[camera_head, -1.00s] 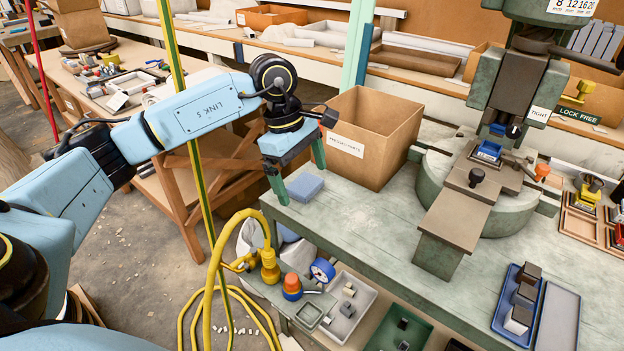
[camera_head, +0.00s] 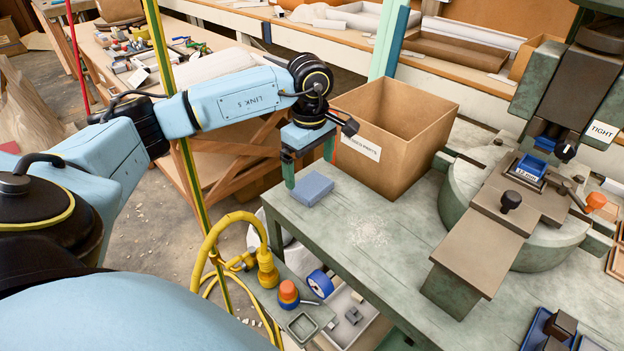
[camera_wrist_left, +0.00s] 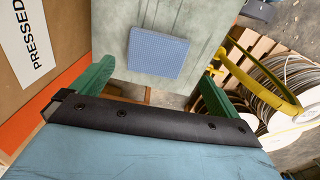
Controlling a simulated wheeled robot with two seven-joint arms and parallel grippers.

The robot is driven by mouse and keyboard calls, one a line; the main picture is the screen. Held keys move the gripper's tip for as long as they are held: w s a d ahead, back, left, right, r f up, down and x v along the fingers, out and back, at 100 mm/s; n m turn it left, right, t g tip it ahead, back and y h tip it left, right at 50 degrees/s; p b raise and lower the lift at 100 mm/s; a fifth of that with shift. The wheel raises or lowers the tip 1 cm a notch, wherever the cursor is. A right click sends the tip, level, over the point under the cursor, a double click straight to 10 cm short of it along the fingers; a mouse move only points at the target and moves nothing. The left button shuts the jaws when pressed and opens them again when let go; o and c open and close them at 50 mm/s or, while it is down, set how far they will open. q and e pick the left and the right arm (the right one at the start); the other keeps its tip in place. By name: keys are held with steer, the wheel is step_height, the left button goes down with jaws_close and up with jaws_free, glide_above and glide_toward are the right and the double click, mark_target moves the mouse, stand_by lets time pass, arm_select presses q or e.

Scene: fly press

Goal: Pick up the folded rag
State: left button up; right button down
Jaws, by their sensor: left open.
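The folded rag (camera_head: 312,189) is a small blue square pad lying flat on the green bench top (camera_head: 345,285), near its back left corner. It also shows in the left wrist view (camera_wrist_left: 158,54), beyond the fingers. My left gripper (camera_head: 309,166) is open and empty, with its green fingers set wide apart. It is above and just behind the rag in the head view, apart from it. In the left wrist view the rag lies between the lines of the two fingers (camera_wrist_left: 158,84). My right gripper is not in view.
A cardboard box (camera_head: 405,140) stands close to the right of the rag and gripper. The fly press (camera_head: 520,200) is farther right. A yellow hose (camera_head: 208,245) rises beside the bench's left edge. The bench in front of the rag is mostly clear.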

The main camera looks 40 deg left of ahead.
mark_target(312, 184)
arm_select(q)
steer(key=f+b, duration=0.1)
steer(key=f, duration=0.3)
steer(key=shift+w, duration=0.2)
steer(key=shift+f, duration=0.5)
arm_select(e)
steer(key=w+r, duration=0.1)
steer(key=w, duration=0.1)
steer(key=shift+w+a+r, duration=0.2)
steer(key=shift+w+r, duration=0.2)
arm_select(q)
steer(key=shift+c, duration=0.4)
steer(key=c, duration=0.8)
steer(key=shift+r, duration=0.1)
steer(key=shift+r, duration=0.3)
step_height(312, 184, up, 9)
steer(key=shift+r+p, duration=0.15)
steer(key=shift+p, duration=0.8)
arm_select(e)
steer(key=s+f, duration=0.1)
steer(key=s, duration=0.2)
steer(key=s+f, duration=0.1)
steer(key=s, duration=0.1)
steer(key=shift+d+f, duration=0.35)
